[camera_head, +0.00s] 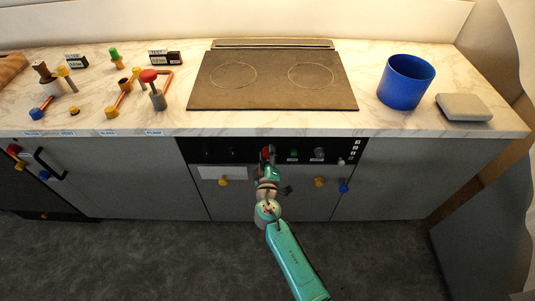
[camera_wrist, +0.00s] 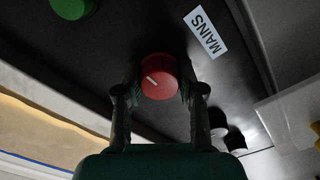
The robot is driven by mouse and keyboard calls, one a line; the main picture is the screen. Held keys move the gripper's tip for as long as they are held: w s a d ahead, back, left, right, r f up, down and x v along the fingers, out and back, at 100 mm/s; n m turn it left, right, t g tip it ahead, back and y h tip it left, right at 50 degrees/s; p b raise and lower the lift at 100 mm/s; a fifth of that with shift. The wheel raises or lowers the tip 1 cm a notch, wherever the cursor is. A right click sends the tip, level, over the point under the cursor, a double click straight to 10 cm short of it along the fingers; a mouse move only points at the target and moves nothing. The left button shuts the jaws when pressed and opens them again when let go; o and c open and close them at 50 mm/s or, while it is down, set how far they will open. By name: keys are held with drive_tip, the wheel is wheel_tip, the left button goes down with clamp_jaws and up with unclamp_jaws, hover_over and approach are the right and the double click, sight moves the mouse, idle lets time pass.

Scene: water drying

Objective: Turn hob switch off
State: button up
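A red round knob (camera_wrist: 159,77) with a white pointer line sits on the black control panel, with a white MAINS label (camera_wrist: 205,32) near it. In the head view the red knob (camera_head: 265,152) shows on the panel below the hob (camera_head: 272,95), partly hidden by my gripper. My gripper (camera_head: 268,158) is at the panel front. In the wrist view my gripper's two dark fingers (camera_wrist: 160,85) stand on either side of the red knob. I cannot tell whether they touch it.
A green knob (camera_wrist: 72,5) is on the same panel, and a grey knob (camera_head: 319,153) is further right. Yellow handles (camera_head: 223,182) and a blue one (camera_head: 344,187) stick out below the panel. A blue bin (camera_head: 405,82) stands on the counter (camera_head: 370,118). The floor in front is clear.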

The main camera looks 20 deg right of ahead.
drive_tip(key=o, duration=0.4)
drive_tip(key=v, duration=1.2)
